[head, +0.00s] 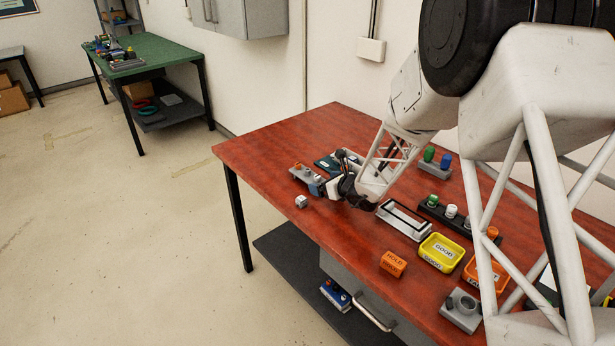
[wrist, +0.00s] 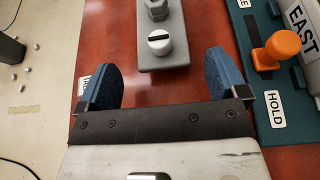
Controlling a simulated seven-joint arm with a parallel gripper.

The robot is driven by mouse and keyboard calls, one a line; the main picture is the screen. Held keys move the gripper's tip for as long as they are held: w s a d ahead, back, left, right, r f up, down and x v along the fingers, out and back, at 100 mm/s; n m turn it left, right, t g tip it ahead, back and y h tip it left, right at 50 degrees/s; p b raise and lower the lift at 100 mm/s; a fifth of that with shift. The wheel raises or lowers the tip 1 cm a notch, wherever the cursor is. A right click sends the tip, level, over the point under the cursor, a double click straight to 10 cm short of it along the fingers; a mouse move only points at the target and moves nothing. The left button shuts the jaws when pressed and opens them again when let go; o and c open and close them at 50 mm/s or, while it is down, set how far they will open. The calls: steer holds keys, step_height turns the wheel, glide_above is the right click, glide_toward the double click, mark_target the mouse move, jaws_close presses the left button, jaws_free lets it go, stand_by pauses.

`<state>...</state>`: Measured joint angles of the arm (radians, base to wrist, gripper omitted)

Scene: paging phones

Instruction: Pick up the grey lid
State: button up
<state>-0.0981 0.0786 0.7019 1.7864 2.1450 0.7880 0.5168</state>
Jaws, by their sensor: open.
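A grey strip (wrist: 176,80) lies on the red table in the wrist view; it also shows near the table's far left edge in the head view (head: 299,177). On it stand a grey round-topped piece (wrist: 157,9), probably the grey lid, cut off by the top edge, and a pale round cap (wrist: 160,43) with a dark slot. My gripper (wrist: 155,62) is open, its blue fingers apart on either side of the strip's near end. Nothing is held. The pale cap appears between and slightly beyond the fingertips; the grey piece is farther ahead.
A dark green board with an orange knob (wrist: 284,45) and a HOLD label stands close right of my gripper. A pale small block (head: 301,201) sits near the table edge. Orange HOLD block (head: 394,263), yellow tray (head: 424,258) and a capped strip (head: 434,171) lie farther right.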

mark_target(316, 175)
steer(key=shift+x, duration=2.6)
steer(key=shift+d, duration=0.1)
steer(key=shift+c, duration=0.3)
steer(key=c, duration=1)
steer(key=shift+w+r, duration=0.1)
steer(key=shift+r, duration=0.7)
step_height(316, 175, up, 2)
steer(key=shift+r, duration=0.1)
steer(key=s+d, duration=0.1)
steer(key=s, duration=0.4)
steer(key=s+d, duration=0.1)
steer(key=s, duration=0.4)
steer(key=s+d+r, duration=0.1)
steer(key=s+d, duration=0.1)
steer(key=s, duration=0.3)
steer(key=shift+s+r, duration=0.1)
steer(key=shift+s, duration=0.2)
